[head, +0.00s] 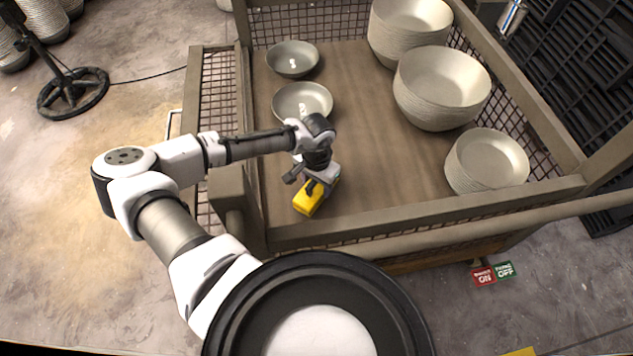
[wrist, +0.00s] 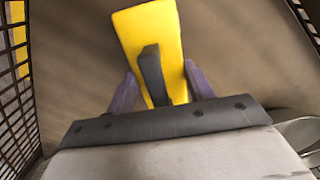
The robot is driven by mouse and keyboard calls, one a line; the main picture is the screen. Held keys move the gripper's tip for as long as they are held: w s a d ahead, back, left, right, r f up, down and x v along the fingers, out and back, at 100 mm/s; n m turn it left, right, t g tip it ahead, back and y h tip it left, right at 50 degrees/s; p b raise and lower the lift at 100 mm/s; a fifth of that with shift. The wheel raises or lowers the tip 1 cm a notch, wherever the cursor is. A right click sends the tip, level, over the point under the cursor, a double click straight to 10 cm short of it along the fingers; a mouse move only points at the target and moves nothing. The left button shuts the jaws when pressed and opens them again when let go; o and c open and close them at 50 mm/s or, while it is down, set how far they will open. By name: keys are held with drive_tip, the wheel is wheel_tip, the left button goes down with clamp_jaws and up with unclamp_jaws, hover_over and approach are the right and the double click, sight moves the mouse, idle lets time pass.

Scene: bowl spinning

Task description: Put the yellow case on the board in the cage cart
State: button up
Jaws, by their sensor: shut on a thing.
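The yellow case (head: 308,203) has a dark handle and is in my gripper, over the near left part of the board (head: 365,160) in the cage cart (head: 405,212). My gripper (head: 318,187) is shut on it. In the wrist view the yellow case (wrist: 150,35) lies between the two purple-grey fingers of my gripper (wrist: 160,92), with its dark handle toward the camera. The brown board (wrist: 230,50) shows beyond it. I cannot tell whether the case touches the board.
Two single bowls (head: 293,59) (head: 302,101) stand at the board's left side. Stacks of bowls (head: 442,85) (head: 487,160) fill its right side. The board's middle is clear. The cart's rail and mesh wall (head: 215,85) edge the left side.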

drive_tip(key=shift+f, duration=0.1)
drive_tip(key=o, duration=1.2)
wheel_tip(320, 180, up, 12)
drive_tip(key=shift+r+p, duration=0.15)
drive_tip(key=shift+p, duration=0.6)
